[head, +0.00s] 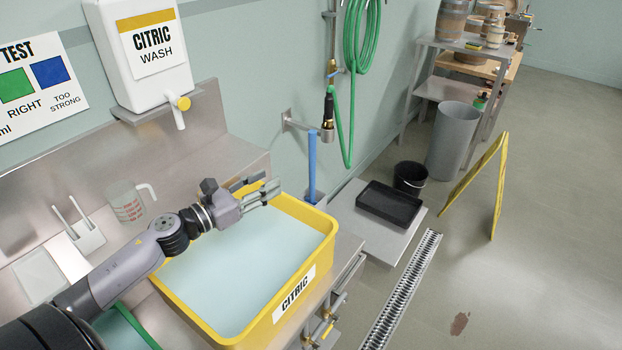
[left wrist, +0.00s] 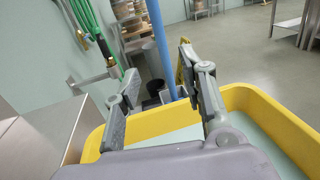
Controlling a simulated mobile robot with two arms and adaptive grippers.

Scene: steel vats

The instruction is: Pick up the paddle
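A blue pole (head: 312,165), which looks like the paddle's handle, stands upright beyond the far corner of the yellow citric tub (head: 327,240). My right gripper is not in view.
A wall bracket (head: 300,127) and a hanging green hose (head: 347,120) are close to the pole. A measuring jug (head: 128,206) stands on the steel counter left of the tub. A black tray (head: 388,206) and black bucket (head: 410,177) stand beyond. Open floor lies to the right.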

